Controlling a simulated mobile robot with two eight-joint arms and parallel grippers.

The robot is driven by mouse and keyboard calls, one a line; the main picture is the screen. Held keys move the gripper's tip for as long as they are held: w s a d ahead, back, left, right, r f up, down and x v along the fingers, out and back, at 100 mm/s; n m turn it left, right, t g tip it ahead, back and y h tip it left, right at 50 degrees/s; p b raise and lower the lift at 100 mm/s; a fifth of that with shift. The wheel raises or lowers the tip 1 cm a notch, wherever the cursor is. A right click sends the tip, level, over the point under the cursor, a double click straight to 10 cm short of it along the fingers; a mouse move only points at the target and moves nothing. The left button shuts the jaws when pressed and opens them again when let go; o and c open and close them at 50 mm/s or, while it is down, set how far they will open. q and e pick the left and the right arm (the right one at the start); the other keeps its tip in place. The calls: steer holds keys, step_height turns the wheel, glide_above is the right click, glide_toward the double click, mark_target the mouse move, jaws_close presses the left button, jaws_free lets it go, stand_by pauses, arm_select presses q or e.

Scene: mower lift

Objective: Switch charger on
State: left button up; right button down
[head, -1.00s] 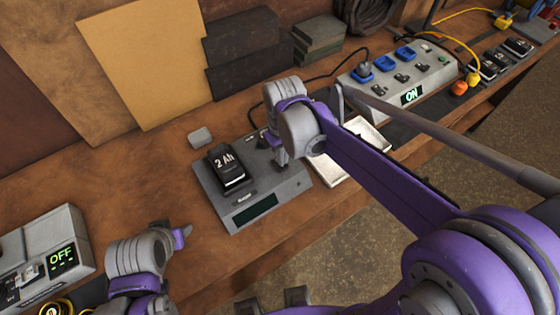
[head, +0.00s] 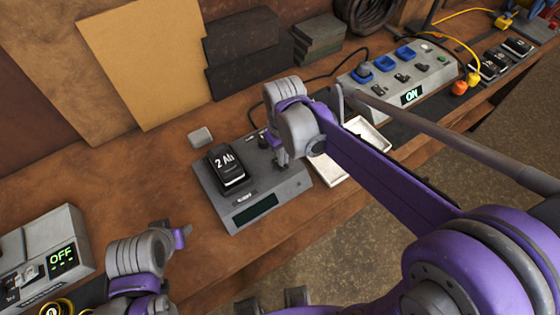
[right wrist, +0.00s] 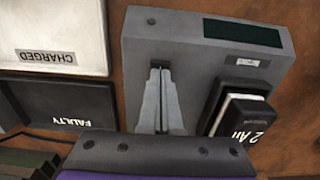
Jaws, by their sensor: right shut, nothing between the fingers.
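The charger (head: 243,206) is a grey box on the wooden bench, holding a black battery (head: 228,168) labelled "2 Ah". Its display (head: 254,212) is dark. In the right wrist view the charger (right wrist: 195,55) and its dark display (right wrist: 242,32) also show. My right gripper (head: 281,158) is over the charger's right part, beside the battery. In the right wrist view its fingers (right wrist: 160,75) are shut and empty, pointing at the charger top. They hide what lies under them; I cannot tell if they touch it. My left arm is at lower left; its fingers are unclear.
A white tray (head: 335,171), marked "CHARGED" in the wrist view, and a dark "FAULTY" tray (right wrist: 65,103) lie beside the charger. A unit reading "ON" (head: 398,80) stands at the back right, a unit reading "OFF" (head: 45,240) at lower left. A small grey block (head: 200,137) lies behind the charger.

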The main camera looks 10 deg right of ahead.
arm_select(q)
steer(key=shift+s+f+b, duration=0.25)
steer(key=shift+f+b, duration=0.3)
steer(key=shift+f, duration=0.2)
arm_select(e)
steer(key=shift+f, duration=0.95)
steer(key=shift+r+p, duration=1.8)
steer(key=shift+r, duration=1.8)
arm_select(q)
steer(key=r, duration=0.1)
steer(key=w+r, duration=0.1)
steer(key=r, duration=0.1)
steer(key=w+r, duration=0.1)
steer(key=r, duration=0.1)
steer(key=shift+w+r, duration=0.1)
steer(key=shift+w, duration=0.05)
arm_select(e)
steer(key=shift+w, duration=0.1)
steer(key=s+d+f+m+t, duration=0.1)
steer(key=s+d+m+t, duration=0.1)
steer(key=s, duration=0.4)
steer(key=s+d+f+m+t, duration=0.1)
steer(key=s+d+m+t, duration=0.1)
steer(key=s+d+t, duration=0.2)
steer(key=shift+s+d+f, duration=0.3)
steer(key=shift+s+f, duration=0.05)
steer(key=shift+s, duration=0.6)
